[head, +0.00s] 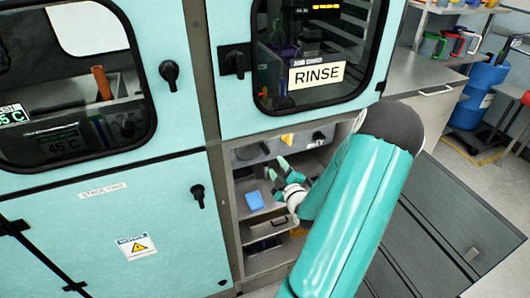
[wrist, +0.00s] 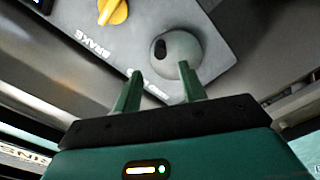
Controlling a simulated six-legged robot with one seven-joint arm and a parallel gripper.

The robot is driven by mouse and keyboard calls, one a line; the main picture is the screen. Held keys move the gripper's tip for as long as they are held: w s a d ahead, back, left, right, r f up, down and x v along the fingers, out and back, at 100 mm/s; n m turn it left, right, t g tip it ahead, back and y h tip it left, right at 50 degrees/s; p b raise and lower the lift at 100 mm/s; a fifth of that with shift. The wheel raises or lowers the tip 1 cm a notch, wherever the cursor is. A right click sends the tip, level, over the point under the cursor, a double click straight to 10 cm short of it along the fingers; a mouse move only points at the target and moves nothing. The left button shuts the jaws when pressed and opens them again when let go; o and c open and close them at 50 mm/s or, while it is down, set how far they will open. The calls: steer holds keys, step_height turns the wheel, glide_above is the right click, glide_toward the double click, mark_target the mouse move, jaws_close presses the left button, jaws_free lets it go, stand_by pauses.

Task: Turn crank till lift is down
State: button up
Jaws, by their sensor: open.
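A round grey disc (wrist: 182,48) with a dark peg or slot (wrist: 160,48) is on the control panel in the wrist view; it looks like the crank. My gripper (wrist: 160,71) is open, its two green fingers pointing at the disc's lower edge, with nothing between them. I cannot tell if they touch it. In the head view my gripper (head: 277,168) is inside the open bay, just below the panel (head: 247,153). The lift is not clearly identifiable; shelves (head: 270,228) show lower in the bay.
A yellow knob (wrist: 113,11) marked BRAKE sits left of the disc in the wrist view. A blue block (head: 254,201) lies on a shelf in the bay. Open floor (head: 455,155) is at the right.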

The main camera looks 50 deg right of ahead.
mark_target(267, 152)
steer(key=x, duration=0.9)
steer(key=shift+w, duration=0.15)
jaws_close()
